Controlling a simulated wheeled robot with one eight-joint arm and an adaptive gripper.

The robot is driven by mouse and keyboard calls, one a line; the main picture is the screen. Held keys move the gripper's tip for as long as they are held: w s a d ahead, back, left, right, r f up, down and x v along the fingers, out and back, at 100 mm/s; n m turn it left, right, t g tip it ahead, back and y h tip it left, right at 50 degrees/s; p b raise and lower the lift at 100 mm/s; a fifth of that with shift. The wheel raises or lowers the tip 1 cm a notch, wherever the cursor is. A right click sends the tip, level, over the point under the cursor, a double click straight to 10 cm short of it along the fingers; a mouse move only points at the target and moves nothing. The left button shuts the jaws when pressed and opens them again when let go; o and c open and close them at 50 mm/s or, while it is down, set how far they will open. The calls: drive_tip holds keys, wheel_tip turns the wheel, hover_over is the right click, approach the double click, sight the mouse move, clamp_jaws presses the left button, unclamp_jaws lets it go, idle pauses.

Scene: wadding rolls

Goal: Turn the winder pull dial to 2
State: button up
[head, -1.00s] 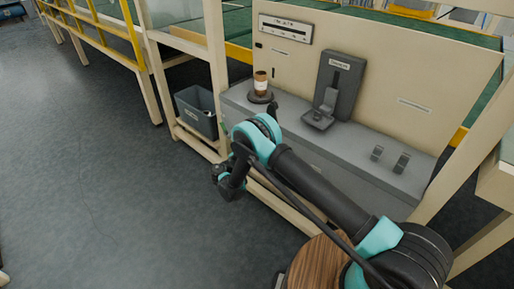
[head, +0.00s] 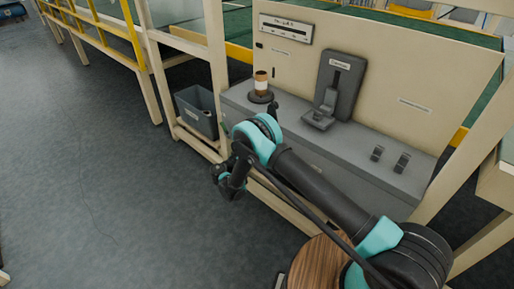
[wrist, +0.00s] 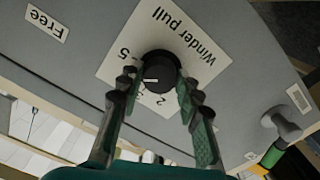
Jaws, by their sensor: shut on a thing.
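The winder pull dial (wrist: 160,73) is a round black knob on a white square plate (wrist: 190,38) in the wrist view. The plate reads "Winder pull" upside down, with a 5 at the knob's left and a 2 below it. Other figures are partly hidden by the knob and fingers. A small pale mark shows on the knob's lower left; I cannot tell which number it points to. My gripper (wrist: 158,88) is shut on the knob, one finger on each side. In the head view my gripper (head: 229,184) hangs beside the grey bench, and the dial is hidden.
In the head view, the grey bench (head: 290,122) carries a brown roll (head: 261,83), a dark lever unit (head: 338,85) and two small switches (head: 389,157). A grey bin (head: 197,112) stands left; open floor lies further left.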

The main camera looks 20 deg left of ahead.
drive_tip(key=n, duration=1.8)
drive_tip(key=shift+s, duration=0.15)
drive_tip(key=shift+n, duration=0.4)
drive_tip(key=o, duration=1.2)
drive_tip(key=shift+r, duration=0.1)
drive_tip(key=shift+c, duration=0.2)
drive_tip(key=v, duration=1.2)
